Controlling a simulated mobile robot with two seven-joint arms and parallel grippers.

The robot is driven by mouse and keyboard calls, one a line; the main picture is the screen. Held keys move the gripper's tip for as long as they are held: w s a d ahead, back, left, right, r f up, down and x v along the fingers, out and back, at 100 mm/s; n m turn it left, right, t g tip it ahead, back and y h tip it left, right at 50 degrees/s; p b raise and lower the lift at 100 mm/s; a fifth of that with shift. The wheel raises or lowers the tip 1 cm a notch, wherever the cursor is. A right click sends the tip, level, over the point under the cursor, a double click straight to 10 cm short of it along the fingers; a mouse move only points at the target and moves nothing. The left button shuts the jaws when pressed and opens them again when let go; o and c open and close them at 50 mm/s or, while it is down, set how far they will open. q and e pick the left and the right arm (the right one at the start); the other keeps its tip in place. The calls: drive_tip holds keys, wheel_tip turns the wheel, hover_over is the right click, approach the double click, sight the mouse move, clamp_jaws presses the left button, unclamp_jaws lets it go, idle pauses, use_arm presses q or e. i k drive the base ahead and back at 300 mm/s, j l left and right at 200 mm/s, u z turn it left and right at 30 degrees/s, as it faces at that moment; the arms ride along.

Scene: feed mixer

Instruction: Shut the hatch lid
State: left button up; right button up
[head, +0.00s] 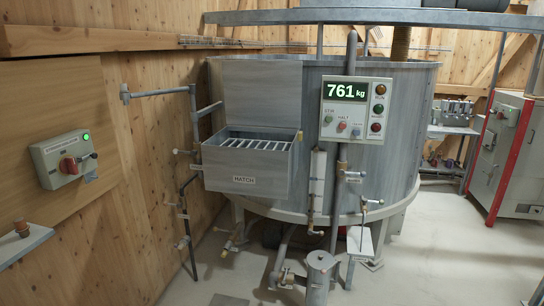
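The hatch lid (262,97) is a grey metal panel. It stands raised, close to upright, at the back of the hatch box, in front of the large grey mixer tank (405,110). The hatch box (220,172) sticks out from the tank's front left side and carries a "HATCH" label (244,179). Its top is open, and a pale barred grate (258,144) shows inside. Neither of my grippers shows in the head view, so nothing of mine is seen touching the lid.
A control panel (355,108) reading 761 kg is right of the lid. Pipes (160,92) with valves run left of the hatch box. A switch box (65,160) is on the left wooden wall. A red-edged cabinet (500,155) stands right. The floor (440,260) at front right is mostly clear.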

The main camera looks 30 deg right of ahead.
sight(260, 93)
drive_tip(key=i+l, duration=0.1)
drive_tip(key=l, duration=0.25)
drive_tip(key=i+l+z, duration=0.15)
drive_tip(key=l, duration=0.55)
drive_tip(key=i+l+z, duration=0.15)
drive_tip(key=l, duration=0.2)
drive_tip(key=i+l, duration=0.15)
drive_tip(key=l, duration=0.2)
drive_tip(key=i+l+u, duration=0.15)
drive_tip(key=u, duration=0.15)
drive_tip(key=i+l+u, duration=0.15)
drive_tip(key=u, duration=0.15)
